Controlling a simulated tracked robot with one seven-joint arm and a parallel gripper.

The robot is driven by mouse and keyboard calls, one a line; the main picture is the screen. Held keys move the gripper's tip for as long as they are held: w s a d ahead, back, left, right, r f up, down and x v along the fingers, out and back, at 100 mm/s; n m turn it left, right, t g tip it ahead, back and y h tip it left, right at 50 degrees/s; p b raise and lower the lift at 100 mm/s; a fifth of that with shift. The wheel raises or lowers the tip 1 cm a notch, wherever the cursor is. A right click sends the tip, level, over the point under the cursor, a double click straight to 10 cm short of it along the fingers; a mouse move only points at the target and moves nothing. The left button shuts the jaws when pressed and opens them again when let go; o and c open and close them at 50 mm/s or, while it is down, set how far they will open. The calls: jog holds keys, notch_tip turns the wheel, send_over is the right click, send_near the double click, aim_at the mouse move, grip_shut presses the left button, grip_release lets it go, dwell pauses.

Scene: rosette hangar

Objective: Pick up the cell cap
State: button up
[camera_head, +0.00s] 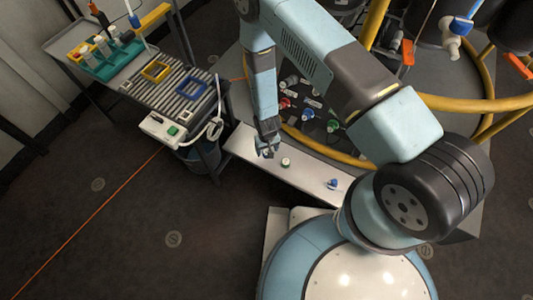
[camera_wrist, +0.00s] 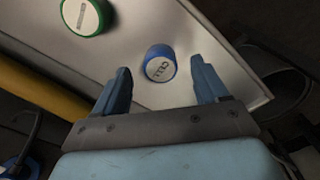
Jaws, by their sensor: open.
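The cell cap (camera_wrist: 160,63) is a short blue cylinder with a pale top. Its dark lettering is upside down and seems to read CELL. It stands on a pale shelf (camera_wrist: 222,50) near the shelf's end. My gripper (camera_wrist: 160,68) is open, with one blue finger on each side of the cap in the wrist view. I see gaps between the cap and both fingers; the height difference is hard to tell. In the head view my gripper (camera_head: 267,151) is low over the shelf's left end and mostly hides the cap.
A green-rimmed cap (camera_wrist: 83,16) stands on the same shelf; the head view shows it right of my gripper (camera_head: 285,162). A blue and white fitting (camera_head: 333,184) lies further right. A yellow rail (camera_head: 330,152) runs behind the shelf. A ribbed bench (camera_head: 170,95) stands left.

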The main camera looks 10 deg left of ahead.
jog(key=shift+f, duration=0.8)
jog(key=shift+a, duration=0.1)
jog(key=c, duration=1.1)
jog(key=shift+r, duration=0.1)
jog(key=shift+c, duration=0.2)
jog(key=shift+r, duration=0.2)
jog(key=r, duration=0.3)
jog(key=shift+s+d+r, duration=0.25)
jog(key=shift+s+r, duration=0.05)
jog(key=shift+s, duration=0.05)
jog(key=s+d+r, duration=0.7)
jog(key=s+r, duration=0.2)
jog(key=s, duration=0.2)
